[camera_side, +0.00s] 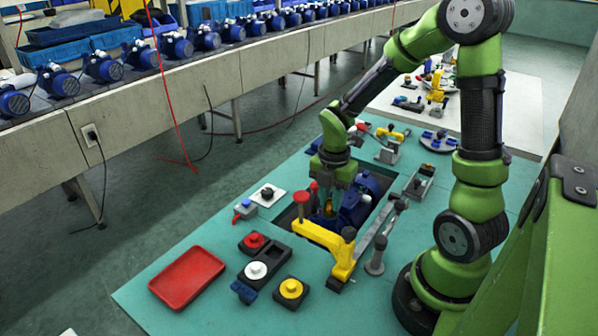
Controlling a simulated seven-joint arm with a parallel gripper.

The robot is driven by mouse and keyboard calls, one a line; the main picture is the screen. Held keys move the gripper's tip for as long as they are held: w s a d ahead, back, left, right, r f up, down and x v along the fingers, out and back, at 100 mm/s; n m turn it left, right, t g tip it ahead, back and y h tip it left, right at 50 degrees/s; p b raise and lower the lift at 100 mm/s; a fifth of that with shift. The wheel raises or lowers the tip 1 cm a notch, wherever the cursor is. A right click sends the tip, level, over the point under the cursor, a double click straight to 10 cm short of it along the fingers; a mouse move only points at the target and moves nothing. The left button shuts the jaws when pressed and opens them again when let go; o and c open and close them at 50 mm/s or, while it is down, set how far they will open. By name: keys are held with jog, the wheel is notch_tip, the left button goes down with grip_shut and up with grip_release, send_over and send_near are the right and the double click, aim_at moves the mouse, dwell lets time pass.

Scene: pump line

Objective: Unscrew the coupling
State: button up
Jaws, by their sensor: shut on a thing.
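A blue pump (358,205) sits in a dark recess of the teal work table. My gripper (327,211) points down at the pump's left end, behind a yellow clamp arm (318,234). It is shut on a small part there, which looks like the coupling; a bit of brass colour shows between the fingers. Most of the coupling is hidden by the fingers and the yellow clamp arm, so its seating on the pump cannot be told.
A red tray (187,277) lies at the front left of the teal table (215,325). Near it are holders with red (254,240), white (256,270) and yellow (291,288) round knobs. A grey post (376,256) stands right of the clamp. A conveyor (150,105) with several pumps runs behind.

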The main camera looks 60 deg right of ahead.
dwell(0.3)
jog(key=n, duration=0.7)
jog(key=shift+n, duration=0.3)
jog(key=n, duration=0.3)
jog(key=shift+d+n, duration=0.1)
jog(key=shift+n, duration=1.7)
